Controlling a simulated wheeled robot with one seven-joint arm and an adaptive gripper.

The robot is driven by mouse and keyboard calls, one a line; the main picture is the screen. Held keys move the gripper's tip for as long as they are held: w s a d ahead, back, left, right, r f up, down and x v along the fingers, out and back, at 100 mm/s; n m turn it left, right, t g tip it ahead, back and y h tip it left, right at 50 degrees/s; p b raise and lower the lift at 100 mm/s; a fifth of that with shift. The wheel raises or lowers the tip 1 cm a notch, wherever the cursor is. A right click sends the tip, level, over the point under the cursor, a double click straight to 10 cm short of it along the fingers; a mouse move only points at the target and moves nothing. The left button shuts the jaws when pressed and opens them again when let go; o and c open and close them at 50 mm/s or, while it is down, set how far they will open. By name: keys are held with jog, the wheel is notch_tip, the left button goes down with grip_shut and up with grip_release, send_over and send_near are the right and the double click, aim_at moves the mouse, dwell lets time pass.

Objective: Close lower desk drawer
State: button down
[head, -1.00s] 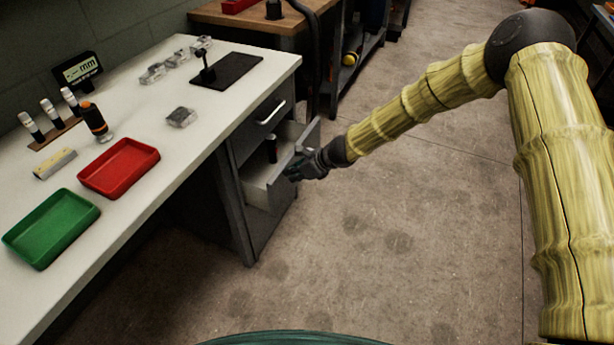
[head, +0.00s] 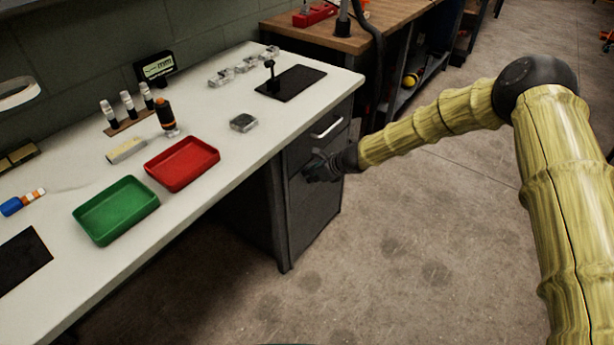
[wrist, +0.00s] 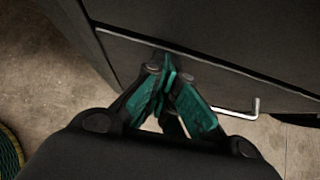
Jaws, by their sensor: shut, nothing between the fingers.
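The lower desk drawer (head: 296,168) sits under the upper drawer in the grey desk cabinet. Its front looks flush with the cabinet in the head view, and its inside does not show. My gripper (head: 316,170) is at this drawer front and covers part of it. In the wrist view my gripper (wrist: 170,78) has its teal fingertips together, empty, against or very near a dark panel. I cannot tell whether they touch. A bright metal handle (wrist: 240,113) shows to the right of the fingers.
The upper drawer handle (head: 327,128) is just above my gripper. The white desktop (head: 225,165) holds a red tray (head: 182,163), a green tray (head: 116,210) and small items. Open concrete floor (head: 420,250) lies right of the cabinet. A wooden bench (head: 390,25) stands behind.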

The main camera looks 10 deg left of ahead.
jog(key=shift+w+a+r, duration=0.1)
jog(key=shift+a+r, duration=0.15)
jog(key=s+d+r, duration=0.4)
jog(key=d+r, duration=0.2)
jog(key=d, duration=0.4)
jog(key=shift+s+d+r+p, duration=0.3)
jog(key=shift+s+d, duration=0.05)
jog(key=s+d+f+n+g+h+p, duration=0.1)
jog(key=s+d+f+n+h+p, duration=0.15)
jog(key=s+d+f, duration=0.45)
jog(key=s+d+f+n+g+h+p, duration=0.1)
jog(key=s+d+f+n+h+p, duration=0.2)
jog(key=s, duration=0.8)
jog(key=s+d+f+n+g+h+p, duration=0.1)
jog(key=s+d+f+n, duration=0.35)
jog(key=s, duration=0.45)
jog(key=s+d+r+n+p, duration=0.1)
jog(key=s+d+r+n, duration=0.1)
jog(key=s+d+n, duration=0.2)
jog(key=s+d+r+n+h+p, duration=0.1)
jog(key=s+d+n, duration=0.3)
jog(key=s, duration=0.7)
jog(key=s+d+r+n+p, duration=0.3)
jog(key=s+d, duration=0.3)
jog(key=s, duration=0.2)
jog(key=shift+d+r+n+g+h, duration=0.25)
jog(key=shift+n+g+h, duration=0.1)
jog(key=shift+n, duration=0.25)
